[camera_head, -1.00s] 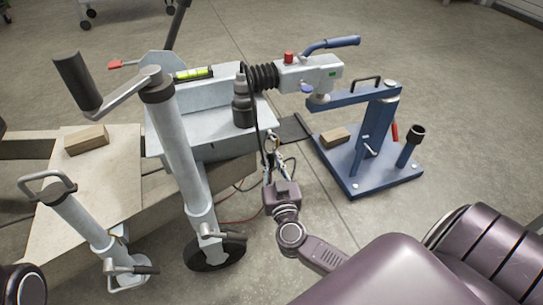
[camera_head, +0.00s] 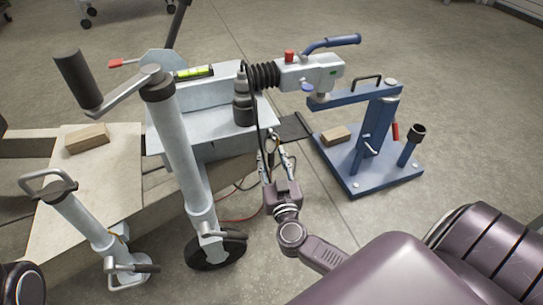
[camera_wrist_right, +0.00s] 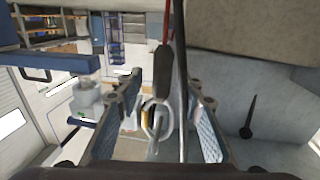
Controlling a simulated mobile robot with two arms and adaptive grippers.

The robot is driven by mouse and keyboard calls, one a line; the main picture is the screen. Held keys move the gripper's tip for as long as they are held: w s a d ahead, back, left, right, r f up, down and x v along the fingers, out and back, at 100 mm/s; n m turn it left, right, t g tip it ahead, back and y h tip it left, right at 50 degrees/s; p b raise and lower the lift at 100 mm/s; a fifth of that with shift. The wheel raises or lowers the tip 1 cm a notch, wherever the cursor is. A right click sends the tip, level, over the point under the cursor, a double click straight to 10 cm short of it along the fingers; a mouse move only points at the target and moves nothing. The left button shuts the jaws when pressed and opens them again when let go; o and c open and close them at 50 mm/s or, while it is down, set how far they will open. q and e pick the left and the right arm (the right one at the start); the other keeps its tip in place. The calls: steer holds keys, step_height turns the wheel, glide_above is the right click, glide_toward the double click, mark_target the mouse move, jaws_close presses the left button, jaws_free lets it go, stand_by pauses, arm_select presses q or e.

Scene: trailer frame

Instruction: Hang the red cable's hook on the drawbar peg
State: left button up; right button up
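In the right wrist view, the red cable (camera_wrist_right: 166,25) comes down from the top to a silver metal hook (camera_wrist_right: 158,122) between my right gripper's fingers. My right gripper (camera_wrist_right: 158,115) is open, with a finger on each side of the hook and gaps showing. In the head view my right gripper (camera_head: 276,150) is beside the right end of the grey drawbar (camera_head: 205,125), below the coupling. I cannot make out the drawbar peg, nor whether the hook rests on one. My left gripper is not in view.
A black cable (camera_wrist_right: 181,80) runs close by the hook. The white coupling head (camera_head: 308,73) rests over a blue stand (camera_head: 372,140). A jockey wheel (camera_head: 214,250) and thin cables on the floor are at the left. The floor right of the stand is clear.

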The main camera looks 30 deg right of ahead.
steer(key=v, duration=1.1)
steer(key=shift+s+a, duration=0.2)
steer(key=shift+s, duration=0.15)
steer(key=shift+f, duration=0.1)
